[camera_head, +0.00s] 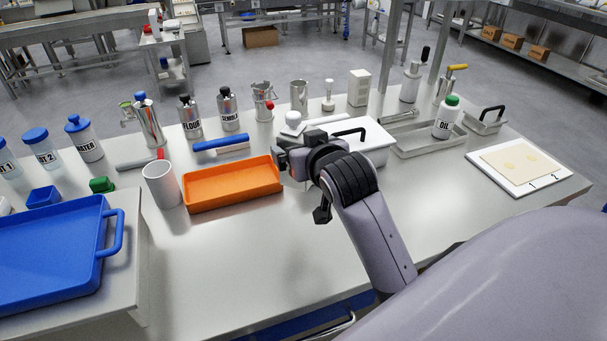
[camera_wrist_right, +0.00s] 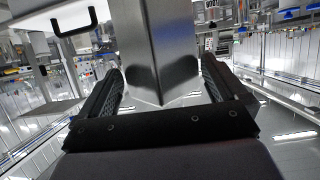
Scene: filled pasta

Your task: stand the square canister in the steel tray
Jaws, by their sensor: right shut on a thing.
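My right gripper (camera_head: 285,160) is above the table, near the right end of the orange tray. In the right wrist view its two fingers (camera_wrist_right: 160,90) are shut on the square canister (camera_wrist_right: 158,35), a shiny steel body with a sharp corner facing the camera. In the head view a white knobbed top (camera_head: 292,122) shows just behind the gripper and may be its lid; the gripper hides most of what is below. The steel tray (camera_head: 408,152) is shallow and lies farther right, with the green-capped oil bottle (camera_head: 446,118) at its right end. My left gripper is out of view.
A white box with a black handle (camera_head: 372,137) stands between gripper and steel tray. The orange tray (camera_head: 232,185) and white cup (camera_head: 160,184) are left. A handled steel pan (camera_head: 487,122) and white board (camera_head: 520,164) are right. The steel tray's left part looks clear.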

